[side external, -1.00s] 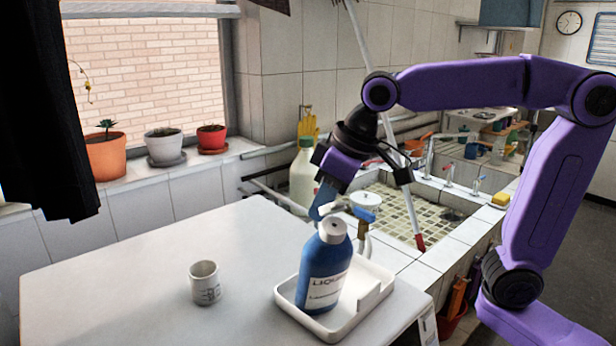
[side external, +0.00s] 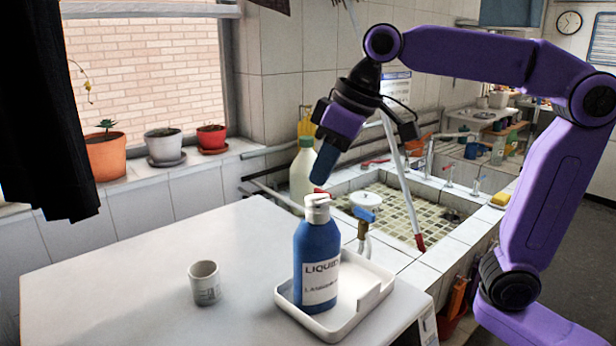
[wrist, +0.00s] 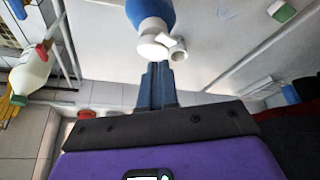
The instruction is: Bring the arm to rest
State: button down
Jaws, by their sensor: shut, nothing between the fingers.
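My gripper (side external: 322,180) is shut and empty, pointing down and slightly left just above the pump top. I cannot tell from the side whether it touches. In the wrist view the shut fingers (wrist: 157,72) are close to the white pump top (wrist: 155,45), with the blue body (wrist: 150,12) beyond it.
A white mug (side external: 204,283) stands left of the tray on the white table (side external: 130,270). Behind my gripper are a pale bottle (side external: 302,170) with a green cap, the tiled sink (side external: 400,212), a leaning white pole (side external: 398,170) and a blue-handled tap (side external: 364,214). The table's left side is free.

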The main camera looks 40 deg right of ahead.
dwell(0.4)
jog(key=shift+s+d+f, duration=0.1)
jog(key=shift+s+d, duration=0.05)
jog(key=shift+s, duration=0.15)
jog(key=s+d+f+n+g+h, duration=0.1)
jog(key=s+d+f, duration=0.4)
jog(key=s+f, duration=0.5)
jog(key=s+d+f+n+g, duration=0.2)
jog(key=s+d+f+n, duration=0.2)
jog(key=s+f, duration=0.6)
jog(key=shift+s+d+f+n+g+h, duration=0.4)
jog(key=shift+s+n, duration=0.4)
jog(key=shift+s, duration=0.15)
